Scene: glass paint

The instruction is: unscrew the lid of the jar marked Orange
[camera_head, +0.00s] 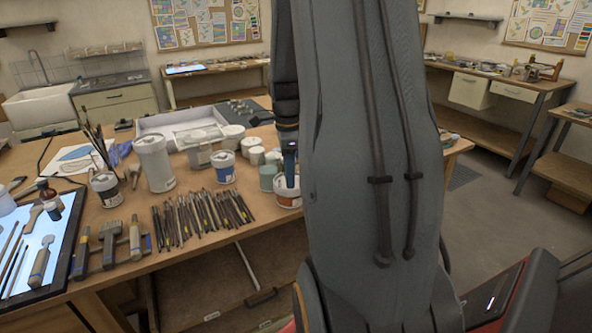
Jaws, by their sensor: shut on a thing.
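My gripper (291,178) points down at a white jar (287,201) near the table's front edge. The jar has an orange-brown band low on its side and stands upright on the table. My gripper is shut at the top of this jar, on what looks like its lid. My arm hides the jar's right part, and the fingers cover much of its top. The writing on the jar is too small to read, so I cannot confirm the Orange mark.
A blue-labelled jar (223,168), a pale green jar (268,177) and a tall white container (155,163) stand to the left. Several brushes (201,217) lie along the front edge. A lit panel (38,255) is at far left. My arm hides the table's right part.

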